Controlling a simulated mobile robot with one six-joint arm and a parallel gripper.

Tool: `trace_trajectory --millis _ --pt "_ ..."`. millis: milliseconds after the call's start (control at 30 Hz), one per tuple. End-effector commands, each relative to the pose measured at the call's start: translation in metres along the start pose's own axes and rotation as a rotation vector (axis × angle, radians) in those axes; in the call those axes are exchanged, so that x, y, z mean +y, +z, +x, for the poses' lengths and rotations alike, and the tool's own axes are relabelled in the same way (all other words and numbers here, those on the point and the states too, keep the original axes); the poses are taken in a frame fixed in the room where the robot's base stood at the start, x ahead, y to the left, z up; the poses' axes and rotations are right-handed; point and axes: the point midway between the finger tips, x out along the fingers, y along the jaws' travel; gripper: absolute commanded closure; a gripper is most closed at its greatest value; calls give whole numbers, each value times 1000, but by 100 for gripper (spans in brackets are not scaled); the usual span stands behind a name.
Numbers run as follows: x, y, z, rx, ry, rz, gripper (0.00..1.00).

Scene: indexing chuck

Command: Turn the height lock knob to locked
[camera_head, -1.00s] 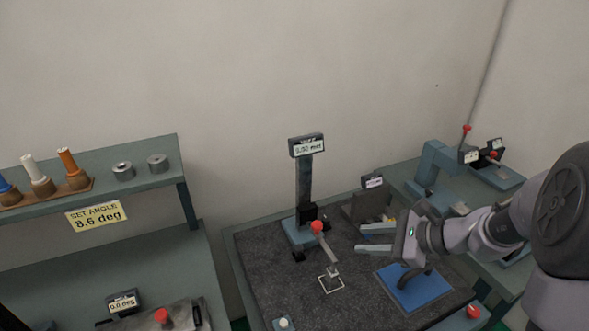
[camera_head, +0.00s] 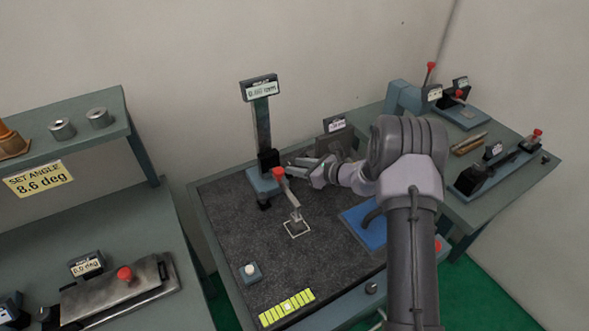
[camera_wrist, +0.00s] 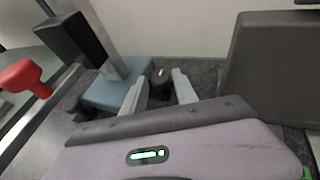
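The height gauge stands on a blue base (camera_head: 262,183), with an upright grey column (camera_head: 262,125) and a small display (camera_head: 260,88) on top. A black carriage (camera_wrist: 84,38) sits on the column in the wrist view. A small dark knob (camera_wrist: 161,76) with a pale mark shows just beyond my fingertips, beside the blue base (camera_wrist: 110,92); I take it as the height lock knob, but its label and setting are not readable. My gripper (camera_wrist: 160,88) is open, with the knob in line with the gap and no clear contact. In the head view my gripper (camera_head: 302,168) is right of the gauge.
A red-topped lever (camera_head: 285,190) stands in front of the gauge, close on the left in the wrist view (camera_wrist: 25,76). A dark panel (camera_wrist: 285,65) rises to the right. A blue mat (camera_head: 366,230) lies nearer. The dark bench top (camera_head: 240,225) is clear at left.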

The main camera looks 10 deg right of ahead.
Motion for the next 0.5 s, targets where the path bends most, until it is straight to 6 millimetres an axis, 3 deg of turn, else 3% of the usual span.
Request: trace_trajectory --millis 133,400,500 --pt "1 0 10 0 1 -1 65" --pt "0 1 12 0 1 -1 65" --pt "0 1 12 0 1 -1 83"
